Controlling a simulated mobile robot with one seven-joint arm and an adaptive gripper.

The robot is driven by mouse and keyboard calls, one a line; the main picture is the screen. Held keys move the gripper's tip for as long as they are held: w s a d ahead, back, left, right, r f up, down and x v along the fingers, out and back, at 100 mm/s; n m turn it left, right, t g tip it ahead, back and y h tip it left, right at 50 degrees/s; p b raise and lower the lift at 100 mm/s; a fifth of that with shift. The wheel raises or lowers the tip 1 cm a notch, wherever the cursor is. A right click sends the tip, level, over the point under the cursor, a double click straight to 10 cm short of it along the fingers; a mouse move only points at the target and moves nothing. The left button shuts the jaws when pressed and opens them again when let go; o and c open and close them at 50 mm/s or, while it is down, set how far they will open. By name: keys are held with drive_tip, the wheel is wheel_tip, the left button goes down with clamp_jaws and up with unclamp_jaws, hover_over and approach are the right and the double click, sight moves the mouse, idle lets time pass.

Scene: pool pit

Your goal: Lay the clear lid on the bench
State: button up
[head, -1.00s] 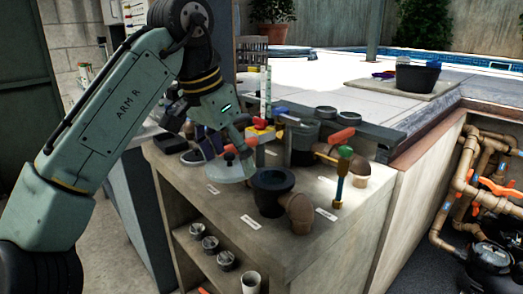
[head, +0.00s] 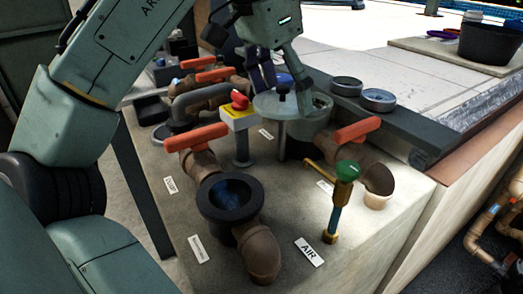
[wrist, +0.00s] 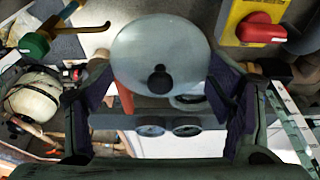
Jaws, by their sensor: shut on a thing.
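The clear lid (head: 292,105) is a pale, see-through disc with a black knob. In the head view it is at or over the grey pot (head: 303,142) toward the back of the bench (head: 180,232); whether it touches the pot I cannot tell. In the wrist view the lid (wrist: 160,45) shows its round face and knob, between the two dark finger pads. My gripper (head: 281,78) is shut on the lid; the exact contact is partly hidden. It also shows in the wrist view (wrist: 158,90).
A black open strainer pot (head: 230,198) stands at the front with brown pipework. Small bare patches lie between the labels.

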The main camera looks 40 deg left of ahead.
sight(258, 110)
wheel_tip(258, 110, down, 16)
drive_tip(key=shift+f+b, duration=0.1)
drive_tip(key=shift+b, duration=0.35)
drive_tip(key=shift+f, duration=0.1)
drive_tip(key=o, duration=1.4)
drive_tip(key=v, duration=1.2)
drive_tip(key=shift+s, duration=0.1)
